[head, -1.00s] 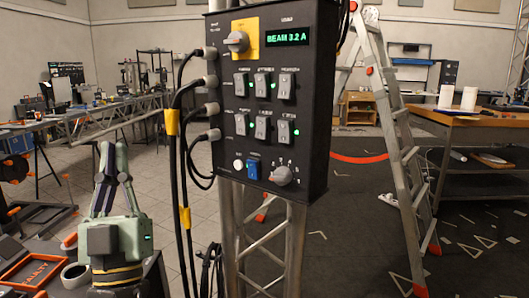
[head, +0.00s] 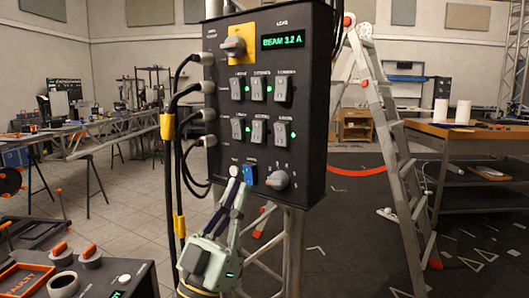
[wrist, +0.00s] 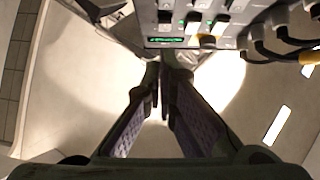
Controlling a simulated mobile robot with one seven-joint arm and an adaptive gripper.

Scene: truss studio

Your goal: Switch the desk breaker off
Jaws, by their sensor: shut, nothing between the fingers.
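A dark breaker box (head: 310,150) hangs on a truss post. Its face carries two rows of grey rocker switches, upper (head: 258,88) and lower (head: 258,133), with green lights beside them. Their small labels are too blurred to read, so I cannot tell which is the desk breaker. The rockers also show in the wrist view (wrist: 193,22). My gripper (head: 237,182) is shut and empty, fingers pointing up, overlapping the box's lower edge near a white button and a blue switch (head: 250,174). In the wrist view the fingertips (wrist: 164,68) are just below the box's display. I see no clear contact.
The box also bears a grey rotary handle on a yellow plate (head: 237,44), a green display (head: 283,42) reading BEAM 3.2 A and a lower knob (head: 278,180). Black cables (head: 172,150) plug into its left side. A stepladder (head: 385,150) stands to the right.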

